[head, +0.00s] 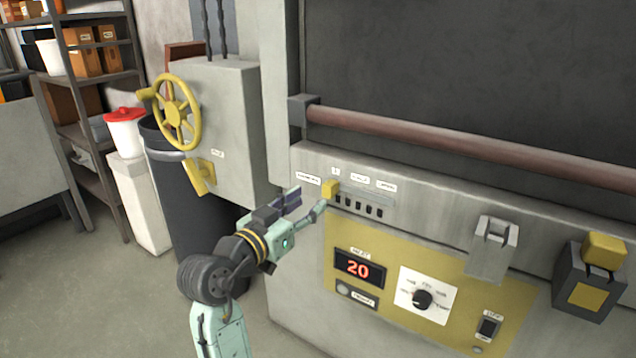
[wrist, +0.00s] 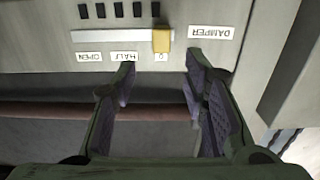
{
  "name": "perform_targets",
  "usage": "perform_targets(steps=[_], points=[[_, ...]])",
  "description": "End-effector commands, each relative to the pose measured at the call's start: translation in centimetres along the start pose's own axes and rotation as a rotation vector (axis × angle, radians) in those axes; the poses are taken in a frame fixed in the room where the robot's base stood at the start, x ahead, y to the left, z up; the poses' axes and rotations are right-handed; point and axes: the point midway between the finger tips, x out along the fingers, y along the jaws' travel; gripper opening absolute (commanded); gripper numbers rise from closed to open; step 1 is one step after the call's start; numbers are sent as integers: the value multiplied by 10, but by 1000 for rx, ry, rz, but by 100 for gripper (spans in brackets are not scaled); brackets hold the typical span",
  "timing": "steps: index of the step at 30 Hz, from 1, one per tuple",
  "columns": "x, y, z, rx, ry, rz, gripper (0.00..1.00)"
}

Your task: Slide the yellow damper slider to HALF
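The yellow damper slider (head: 331,189) sits at the left end of its slot on the oven front. In the wrist view, which is upside down, the slider (wrist: 162,40) is at the 0 label (wrist: 161,57). The HALF label (wrist: 124,56) and OPEN label (wrist: 90,57) lie to its left there; HALF (head: 359,177) is right of the slider in the head view. My gripper (head: 309,200) is open and empty, close to the slider. In the wrist view its fingertips (wrist: 160,70) straddle the slider's line, with the slider just beyond them and no contact visible.
A row of dark vents (head: 359,205) is under the slot. Below is a yellow panel with a display reading 20 (head: 359,268) and a dial (head: 422,299). A reddish bar (head: 460,145) runs above. A grey box with a yellow handwheel (head: 174,112) stands left.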

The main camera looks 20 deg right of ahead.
Motion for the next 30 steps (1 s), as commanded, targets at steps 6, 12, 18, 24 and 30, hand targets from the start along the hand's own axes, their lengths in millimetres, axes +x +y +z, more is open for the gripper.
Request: perform_targets(steps=[6,12,18,24,30], points=[[43,0,-4,-1,0,1,40],[71,0,-2,-1,0,-1,40],[80,-1,-1,1,1,-4,40],[81,-1,-1,1,1,-5,40],[80,-1,-1,1,1,-5,29]])
